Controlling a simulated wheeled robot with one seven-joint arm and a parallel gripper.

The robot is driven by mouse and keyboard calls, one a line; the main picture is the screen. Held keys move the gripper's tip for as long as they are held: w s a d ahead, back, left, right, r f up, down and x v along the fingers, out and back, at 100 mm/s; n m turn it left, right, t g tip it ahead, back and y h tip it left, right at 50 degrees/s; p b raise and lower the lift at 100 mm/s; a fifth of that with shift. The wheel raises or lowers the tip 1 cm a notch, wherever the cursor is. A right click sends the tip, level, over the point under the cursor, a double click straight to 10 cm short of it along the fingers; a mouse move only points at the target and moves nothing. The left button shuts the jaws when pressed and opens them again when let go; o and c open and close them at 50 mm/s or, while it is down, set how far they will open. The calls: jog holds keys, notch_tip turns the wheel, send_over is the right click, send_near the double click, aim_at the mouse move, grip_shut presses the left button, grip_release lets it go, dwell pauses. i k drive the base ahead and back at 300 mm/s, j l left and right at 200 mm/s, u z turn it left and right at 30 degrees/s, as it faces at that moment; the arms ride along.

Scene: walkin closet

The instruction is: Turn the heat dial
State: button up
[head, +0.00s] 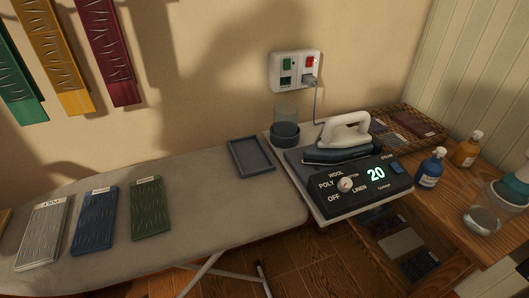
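The heat dial (346,184) is a small pale round knob on the sloped dark front panel of the ironing station (312,183). The labels OFF, POLY, WOOL and LINEN surround it, with one partly legible label at its upper right. I cannot tell which label its pointer faces. A lit display (376,174) to its right reads 20. A dark blue button (397,168) sits further right. The iron (343,141), with a white handle, rests on the station behind the panel. My gripper is not in view.
The ironing board (200,180) with folded cloths and a grey tray (251,156) lies to the left. A blue bottle (430,169), an orange bottle (466,150) and a jug (483,219) stand right. The cord runs to a wall socket (295,71).

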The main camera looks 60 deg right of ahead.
aim_at(345, 184)
jog(key=i+j+z, duration=0.15)
jog(key=j, duration=0.2)
jog(key=j+z, duration=0.15)
jog(key=j, duration=0.2)
jog(key=z, duration=1.5)
